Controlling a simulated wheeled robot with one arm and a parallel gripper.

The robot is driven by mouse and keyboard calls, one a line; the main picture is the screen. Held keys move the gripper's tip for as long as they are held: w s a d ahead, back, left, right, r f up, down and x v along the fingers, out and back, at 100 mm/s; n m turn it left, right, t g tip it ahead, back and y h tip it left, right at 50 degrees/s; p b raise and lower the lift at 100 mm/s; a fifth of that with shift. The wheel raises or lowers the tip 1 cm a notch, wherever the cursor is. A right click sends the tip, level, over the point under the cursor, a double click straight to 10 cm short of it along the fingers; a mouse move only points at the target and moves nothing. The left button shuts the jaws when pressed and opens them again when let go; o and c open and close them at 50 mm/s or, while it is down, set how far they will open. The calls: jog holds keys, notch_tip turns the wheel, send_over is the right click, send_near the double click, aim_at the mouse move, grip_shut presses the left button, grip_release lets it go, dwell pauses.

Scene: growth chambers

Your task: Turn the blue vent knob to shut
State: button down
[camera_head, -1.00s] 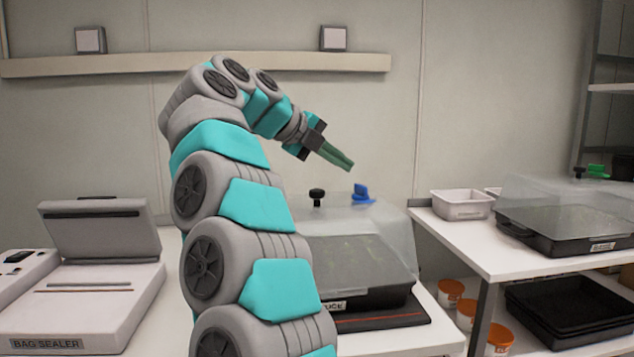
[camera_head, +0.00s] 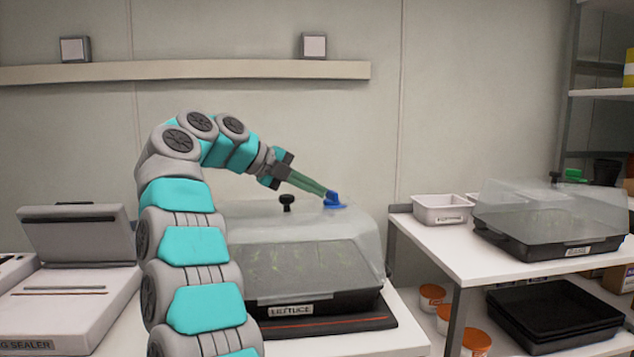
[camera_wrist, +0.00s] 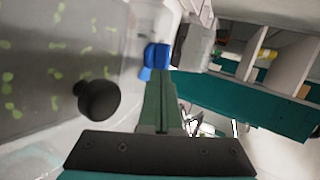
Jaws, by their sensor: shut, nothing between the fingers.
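The blue vent knob (camera_head: 334,201) sits on top of the clear dome over the tray labelled lettuce, toward its right side. It also shows in the wrist view (camera_wrist: 157,57), just past my fingertips. My gripper (camera_head: 326,193) has its green fingers shut together and empty, with the tips at the knob's left side. The fingers also show in the wrist view (camera_wrist: 158,78). The tips look very close to the knob; I cannot tell whether they touch it. The clear dome (camera_head: 245,225) covers the black tray (camera_head: 335,300).
A black knob (camera_head: 287,202) stands on the same dome, left of the blue one. A bag sealer (camera_head: 78,240) is at the left. On the right table are a white bin (camera_head: 442,209) and another domed tray (camera_head: 545,235) with a green knob (camera_head: 574,175).

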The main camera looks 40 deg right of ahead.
jog(key=shift+s+d+f, duration=0.15)
jog(key=shift+d+f, duration=0.15)
jog(key=shift+d, duration=0.2)
jog(key=shift+t, duration=0.3)
